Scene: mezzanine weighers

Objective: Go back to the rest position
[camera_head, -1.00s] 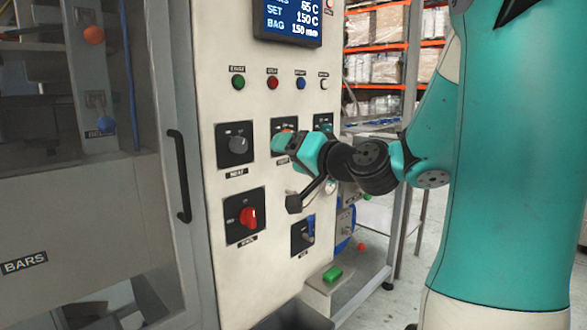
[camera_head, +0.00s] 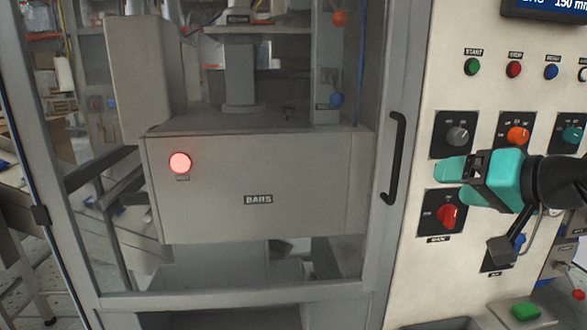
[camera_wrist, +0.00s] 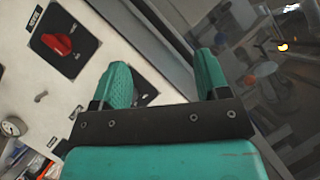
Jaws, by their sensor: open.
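My teal gripper (camera_head: 447,182) is in front of the white control panel (camera_head: 412,262), at the right of the head view. Its two fingers point left, toward the door frame, and are spread apart with nothing between them. In the picture they lie between the grey-knob switch (camera_head: 457,136) above and the red rotary switch (camera_head: 447,216) below. In the wrist view the gripper (camera_wrist: 163,68) is also open and empty, with the red switch (camera_wrist: 58,45) to its left. I cannot tell the exact gap between fingers and panel.
A glazed door with a black handle (camera_head: 394,158) stands left of the panel. Behind it is a grey box marked BARS (camera_head: 258,220) with a lit red lamp (camera_head: 180,163). An orange knob (camera_head: 518,135) and a green button (camera_head: 525,311) are near my arm.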

